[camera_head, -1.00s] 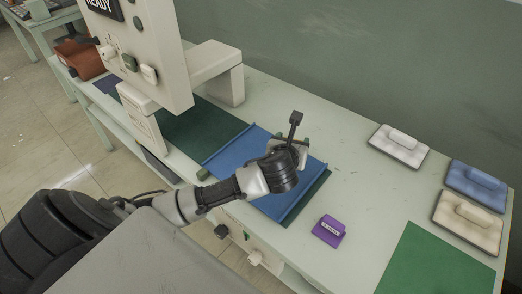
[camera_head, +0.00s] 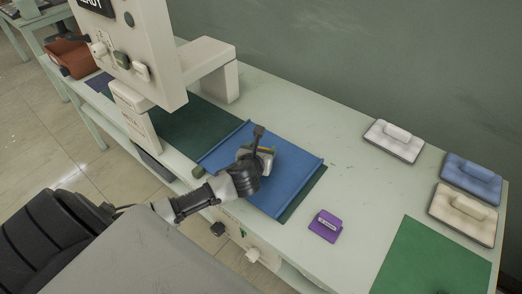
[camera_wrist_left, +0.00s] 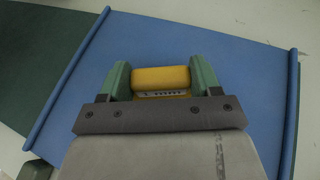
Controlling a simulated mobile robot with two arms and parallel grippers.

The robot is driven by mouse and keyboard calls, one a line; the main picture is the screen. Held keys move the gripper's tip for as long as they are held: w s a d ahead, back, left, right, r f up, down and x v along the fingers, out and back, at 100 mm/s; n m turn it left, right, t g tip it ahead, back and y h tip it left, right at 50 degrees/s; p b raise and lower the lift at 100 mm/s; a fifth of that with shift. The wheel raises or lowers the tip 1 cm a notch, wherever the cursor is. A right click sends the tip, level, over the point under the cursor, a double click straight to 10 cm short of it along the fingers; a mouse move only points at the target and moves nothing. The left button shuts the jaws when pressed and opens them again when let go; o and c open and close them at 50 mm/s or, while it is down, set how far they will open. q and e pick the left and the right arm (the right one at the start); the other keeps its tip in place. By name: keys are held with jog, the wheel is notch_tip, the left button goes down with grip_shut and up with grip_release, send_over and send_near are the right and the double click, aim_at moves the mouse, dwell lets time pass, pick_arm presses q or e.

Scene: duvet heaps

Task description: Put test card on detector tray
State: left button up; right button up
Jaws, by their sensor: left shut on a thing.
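My left gripper (camera_head: 264,157) is over the blue tray (camera_head: 290,168), which I take for the detector tray, near its middle. In the left wrist view its green fingers (camera_wrist_left: 161,80) are shut on a yellow block-shaped grip (camera_wrist_left: 160,76) with a small white label below it, which I take for the test card. The rest of the card is hidden by the gripper, and I cannot tell whether it touches the tray. The blue tray with raised side rims also fills most of the wrist view (camera_wrist_left: 225,50). My right gripper is not in view.
A purple labelled card (camera_head: 325,226) lies on the bench right of the tray. A large beige machine (camera_head: 135,50) stands at the left.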

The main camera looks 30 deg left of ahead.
pick_arm(q)
jog(key=shift+f, duration=0.15)
jog(key=o, duration=0.7)
jog(key=shift+o, duration=1.1)
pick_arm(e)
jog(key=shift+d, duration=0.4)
